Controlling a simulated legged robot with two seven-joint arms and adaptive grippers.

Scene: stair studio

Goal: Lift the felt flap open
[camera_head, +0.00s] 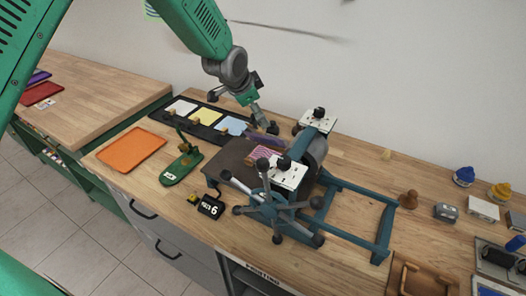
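A blue-grey press (315,150) with a spoked hand wheel (270,200) stands on the wooden bench. A flat dark brown sheet (230,160) lies on its bed, left of the roller. A small pink patterned piece (262,154) lies beside the roller. I cannot tell for sure which of these is the felt flap. My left gripper (264,123) points down just behind the bed, near its far edge. A small purple piece (273,128) shows at its fingertips. The fingers are too small to tell if they are open, or if they touch anything. My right gripper is not in view.
A black tray with coloured sheets (205,115) lies behind the bed. An orange mat (131,149) and a green tool (181,168) lie to the left. A black "6" sign (211,207) stands in front. Small inked objects and a wooden tray (425,278) are at right.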

